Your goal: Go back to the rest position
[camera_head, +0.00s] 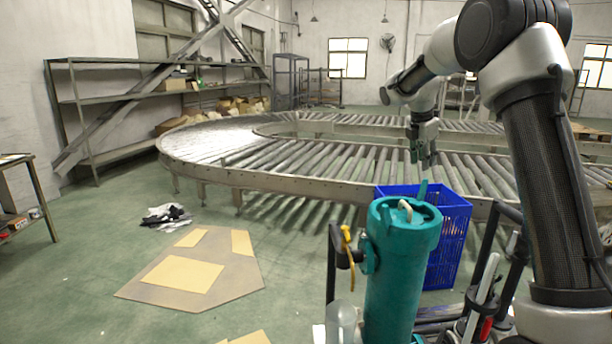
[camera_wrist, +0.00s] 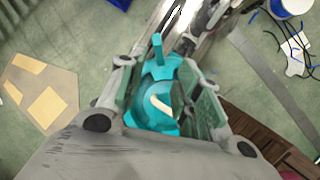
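My gripper (camera_head: 423,158) points down in the head view, with its two fingers apart and nothing between them. It appears above and a little right of the top of a teal cylinder (camera_head: 392,275), with a visible gap. In the wrist view my gripper (camera_wrist: 156,64) has green-grey finger pads spread to either side. The teal cylinder's top (camera_wrist: 152,118), with its pale curved handle, shows between and beyond them. The cylinder stands upright; its lower end is cut off in the head view.
A blue crate (camera_head: 447,235) stands just behind the cylinder. A yellow-handled tool (camera_head: 347,240) is at its left. A curved roller conveyor (camera_head: 300,183) spans the room behind. Flat cardboard (camera_head: 195,270) and a dark-and-white heap (camera_head: 167,215) lie on the green floor, left. Shelves (camera_head: 150,100) line the wall.

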